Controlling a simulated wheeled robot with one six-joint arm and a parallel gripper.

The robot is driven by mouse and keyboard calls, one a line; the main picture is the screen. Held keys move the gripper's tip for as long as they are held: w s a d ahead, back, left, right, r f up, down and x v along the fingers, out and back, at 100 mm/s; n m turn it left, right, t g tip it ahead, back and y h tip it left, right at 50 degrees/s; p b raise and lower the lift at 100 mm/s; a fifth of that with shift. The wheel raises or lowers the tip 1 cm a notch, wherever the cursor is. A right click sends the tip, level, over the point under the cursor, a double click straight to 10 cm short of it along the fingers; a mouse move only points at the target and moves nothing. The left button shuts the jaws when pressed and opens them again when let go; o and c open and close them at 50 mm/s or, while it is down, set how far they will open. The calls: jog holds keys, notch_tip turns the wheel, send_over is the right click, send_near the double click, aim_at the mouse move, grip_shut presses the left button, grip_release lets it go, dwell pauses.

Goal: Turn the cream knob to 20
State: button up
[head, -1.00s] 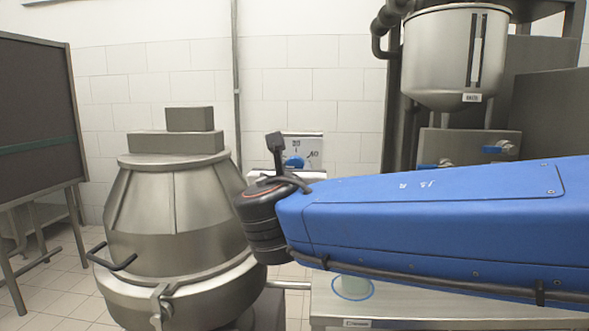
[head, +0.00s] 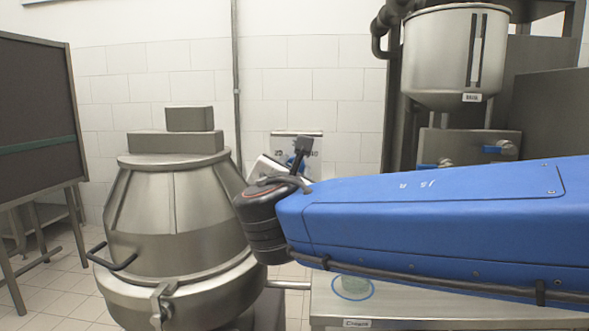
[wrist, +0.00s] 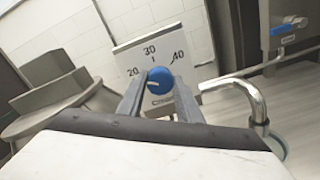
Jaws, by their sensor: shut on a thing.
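The knob (wrist: 160,81) is blue, with a pale pointer line, on a white dial panel (wrist: 134,48) marked 20, 30 and 40. Its pointer line lies toward the left, on the 20 side; the exact reading is hard to tell. A small label below the knob is too blurred to read for sure. My gripper (wrist: 159,79) is shut on the knob, one finger on each side. In the head view the knob (head: 294,161) is mostly hidden behind my wrist and gripper.
A large steel mixer vessel (head: 175,220) stands left of the panel. A steel hopper (head: 455,55) hangs at the right. A steel counter (head: 400,310) lies below my arm, with a blue ring (head: 352,297) on it. A bent metal spout (wrist: 250,92) is right of my gripper.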

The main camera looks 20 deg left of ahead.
dwell(0.4)
jog(key=o, duration=1)
jog(key=shift+o, duration=0.2)
jog(key=shift+s, duration=0.1)
jog(key=v, duration=1.7)
jog(key=shift+s, duration=0.15)
